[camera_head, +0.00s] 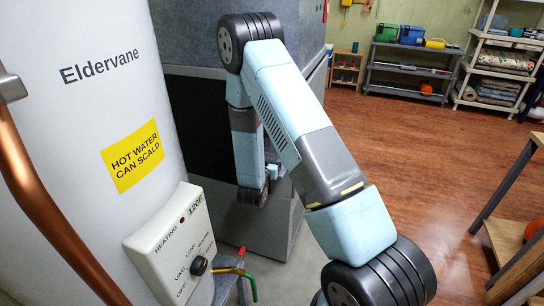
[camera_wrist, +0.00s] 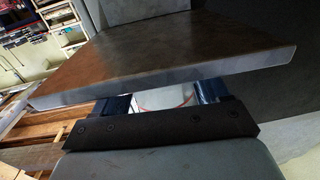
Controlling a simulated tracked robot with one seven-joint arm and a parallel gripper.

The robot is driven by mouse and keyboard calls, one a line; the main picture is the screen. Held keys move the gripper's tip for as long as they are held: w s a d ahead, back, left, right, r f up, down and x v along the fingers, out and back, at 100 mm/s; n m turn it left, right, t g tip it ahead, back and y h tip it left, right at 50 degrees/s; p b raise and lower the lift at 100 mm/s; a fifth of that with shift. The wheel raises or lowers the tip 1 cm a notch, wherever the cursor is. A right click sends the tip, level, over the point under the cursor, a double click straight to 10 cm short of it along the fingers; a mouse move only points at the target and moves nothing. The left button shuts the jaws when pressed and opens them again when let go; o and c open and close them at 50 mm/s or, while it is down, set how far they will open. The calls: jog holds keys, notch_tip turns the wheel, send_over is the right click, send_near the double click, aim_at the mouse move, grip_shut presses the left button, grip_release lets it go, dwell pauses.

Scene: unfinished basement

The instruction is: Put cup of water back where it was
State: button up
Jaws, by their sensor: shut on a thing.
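In the wrist view, my gripper (camera_wrist: 162,100) has its two dark blue fingers on either side of a pale, whitish thing with a thin red line, which looks like the cup (camera_wrist: 165,96). The gripper is shut on it. Only a small part of the cup shows between the fingers, and I cannot see any water in it. In the head view, my arm bends down beside the grey cabinet, and its end is mostly hidden behind my own links. The cup cannot be made out clearly there.
A brown-topped slab with a grey edge (camera_wrist: 165,75) lies just beyond the fingers in the wrist view. In the head view, a white water heater (camera_head: 110,95) with a control box (camera_head: 172,245) stands close at left. Open wooden floor (camera_head: 400,150) lies at right, before shelves (camera_head: 410,75).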

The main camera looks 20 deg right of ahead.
jog(key=o, duration=1.3)
jog(key=shift+s, duration=0.1)
